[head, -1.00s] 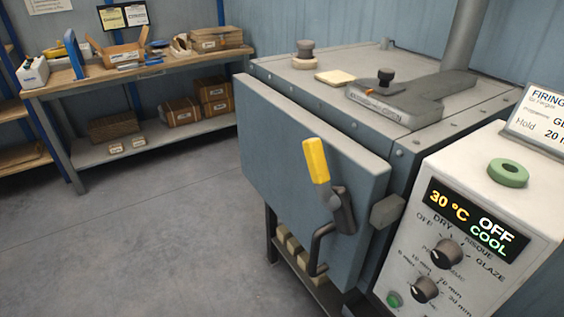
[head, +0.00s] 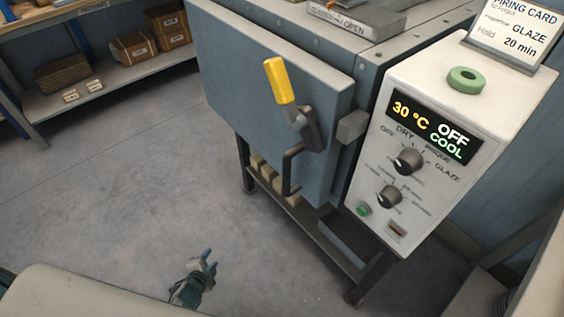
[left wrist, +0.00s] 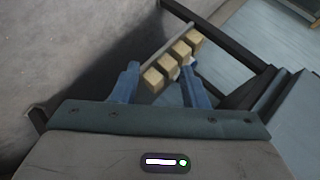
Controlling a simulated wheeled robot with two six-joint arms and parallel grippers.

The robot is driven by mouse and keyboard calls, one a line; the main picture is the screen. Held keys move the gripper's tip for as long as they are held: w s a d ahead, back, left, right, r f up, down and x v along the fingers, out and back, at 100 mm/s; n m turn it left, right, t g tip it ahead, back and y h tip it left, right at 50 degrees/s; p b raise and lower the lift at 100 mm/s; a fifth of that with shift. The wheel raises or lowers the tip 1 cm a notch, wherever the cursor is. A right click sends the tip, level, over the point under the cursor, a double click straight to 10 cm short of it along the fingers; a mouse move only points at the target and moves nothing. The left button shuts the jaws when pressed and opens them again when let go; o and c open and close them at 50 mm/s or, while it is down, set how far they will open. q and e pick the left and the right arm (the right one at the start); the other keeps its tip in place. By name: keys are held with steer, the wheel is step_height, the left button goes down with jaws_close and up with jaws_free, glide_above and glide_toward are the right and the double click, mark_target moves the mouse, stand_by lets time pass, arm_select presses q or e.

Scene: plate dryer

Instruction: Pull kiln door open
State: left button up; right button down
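The kiln door (head: 235,75) is a blue-grey slab on the front of the kiln and looks closed. A lever with a yellow grip (head: 279,82) stands nearly upright at the door's right side, beside a grey catch block (head: 352,126). A dark bar-shaped pull handle (head: 289,170) sits below the lever. My left gripper (head: 209,259) is low over the floor, in front of and below the door, clear of the handle. In the left wrist view its blue fingers (left wrist: 158,72) are apart with nothing gripped. My right gripper is not in view.
The control box (head: 400,150) stands right of the door, showing 30 °C, OFF and COOL. The kiln's stand has pale blocks (head: 265,172) on its lower shelf, also seen beyond the fingers in the left wrist view (left wrist: 172,62). Floor left of the kiln is free up to the workbench (head: 90,95).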

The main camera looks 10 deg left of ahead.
arm_select(q)
steer(key=w+d+r+m+t+h, duration=0.25)
steer(key=w+r+m, duration=0.4)
steer(key=r, duration=0.35)
steer(key=m+g+h+p, duration=0.15)
steer(key=m+h, duration=1.05)
steer(key=m, duration=1.5)
glide_toward(287, 177)
steer(key=w+f, duration=0.1)
steer(key=p+x, duration=0.3)
steer(key=x, duration=0.5)
steer(key=shift+w+d, duration=0.2)
steer(key=shift+w, duration=0.1)
steer(key=shift+w+d+f, duration=0.15)
steer(key=shift+w+d, duration=0.3)
steer(key=shift+d, duration=0.05)
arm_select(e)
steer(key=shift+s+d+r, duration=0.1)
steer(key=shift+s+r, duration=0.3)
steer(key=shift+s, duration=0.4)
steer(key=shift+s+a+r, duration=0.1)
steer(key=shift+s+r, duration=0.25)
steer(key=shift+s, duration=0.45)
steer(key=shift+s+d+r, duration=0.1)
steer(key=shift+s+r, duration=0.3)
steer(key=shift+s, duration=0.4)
arm_select(q)
jaws_close()
